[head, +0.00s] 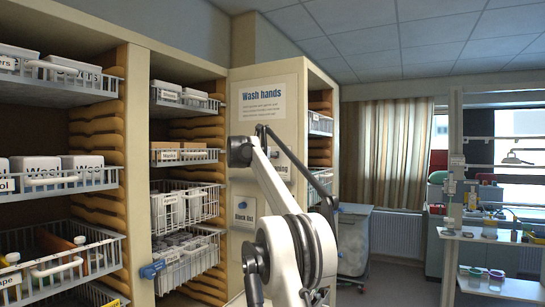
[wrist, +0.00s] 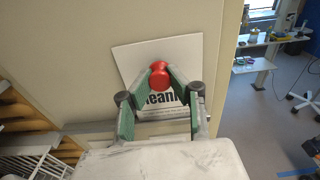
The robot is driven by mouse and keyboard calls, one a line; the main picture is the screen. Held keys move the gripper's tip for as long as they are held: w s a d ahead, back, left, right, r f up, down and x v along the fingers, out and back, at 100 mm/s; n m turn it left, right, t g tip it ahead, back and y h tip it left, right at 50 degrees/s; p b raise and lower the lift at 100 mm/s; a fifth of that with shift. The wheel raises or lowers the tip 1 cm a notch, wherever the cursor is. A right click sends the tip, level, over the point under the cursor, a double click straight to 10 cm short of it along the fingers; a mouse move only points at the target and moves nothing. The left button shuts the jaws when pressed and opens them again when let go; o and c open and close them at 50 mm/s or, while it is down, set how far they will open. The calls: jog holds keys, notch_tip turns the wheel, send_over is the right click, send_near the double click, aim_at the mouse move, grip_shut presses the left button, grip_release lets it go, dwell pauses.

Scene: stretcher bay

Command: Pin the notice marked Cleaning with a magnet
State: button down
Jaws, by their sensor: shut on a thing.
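The white notice (wrist: 130,60) reads "Cleani..." in the wrist view and sits slightly tilted against a cream cabinet panel (wrist: 85,50). In the head view the notice (head: 282,167) shows only in part, behind my arm. My gripper (wrist: 160,77) is shut on a red magnet (wrist: 160,72), held in front of the notice's middle. The magnet and fingers cover part of its lettering. I cannot tell whether the magnet touches the paper. My fingertips are hidden in the head view.
The "Wash hands" notice (head: 262,103) hangs above, and a "Stock list" notice (head: 242,214) with a blue magnet hangs lower left. Shelves with wire baskets (head: 184,205) stand to the left. A trolley (head: 353,240) stands right of the panel; open floor (wrist: 285,125) lies beyond its edge.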

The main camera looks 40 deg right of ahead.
jog(key=shift+w+d, duration=0.25)
jog(key=shift+d, duration=0.35)
dwell(0.7)
dwell(0.3)
jog(key=c, duration=1.3)
grip_release()
jog(key=shift+o, duration=0.2)
jog(key=shift+a, duration=0.1)
jog(key=b+v, duration=0.3)
jog(key=v, duration=0.3)
jog(key=shift+s+a, duration=0.2)
jog(key=shift+a, duration=0.15)
